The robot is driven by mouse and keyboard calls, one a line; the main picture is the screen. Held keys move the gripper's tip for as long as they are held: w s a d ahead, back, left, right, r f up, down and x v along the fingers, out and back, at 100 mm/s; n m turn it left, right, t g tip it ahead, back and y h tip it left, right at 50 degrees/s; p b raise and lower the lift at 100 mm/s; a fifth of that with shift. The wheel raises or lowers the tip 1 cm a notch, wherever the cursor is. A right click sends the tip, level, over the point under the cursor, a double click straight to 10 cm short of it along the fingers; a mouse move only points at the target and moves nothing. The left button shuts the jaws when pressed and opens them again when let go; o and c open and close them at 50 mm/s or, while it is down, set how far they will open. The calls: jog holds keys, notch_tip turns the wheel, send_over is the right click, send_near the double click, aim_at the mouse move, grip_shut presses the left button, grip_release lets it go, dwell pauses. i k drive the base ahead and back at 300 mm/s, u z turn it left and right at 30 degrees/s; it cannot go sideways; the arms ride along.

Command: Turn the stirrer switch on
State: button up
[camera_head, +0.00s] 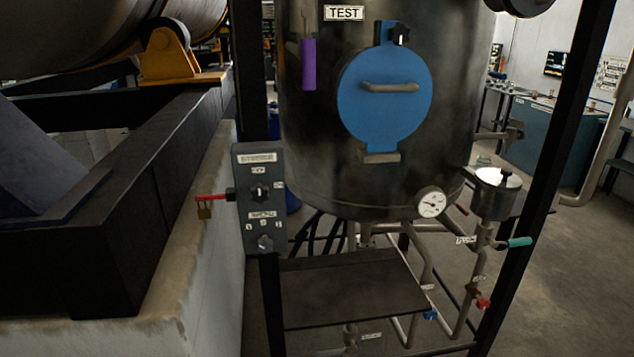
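A grey control box (258,205) is fixed to a dark post left of the large tank. It has a white label (257,158) at its top, too small to read surely. Below that is a black rotary knob (259,192), with small labels around it. Farther down is a second label and a grey knob (265,242). I cannot tell for certain which knob is the stirrer switch, or its setting. My gripper is not in view.
The dark tank (310,150) has a blue round hatch (385,95), a gauge (431,202) and a "TEST" label. A dark shelf (350,290) sits below it. A concrete ledge (210,250) with a black beam lies left of the box. Pipes and valves stand at right.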

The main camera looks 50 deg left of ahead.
aim_at(260, 193)
jog(key=u, duration=0.65)
jog(key=i, duration=1)
jog(key=u, duration=1.55)
jog(key=i, duration=0.4)
jog(key=u, duration=0.4)
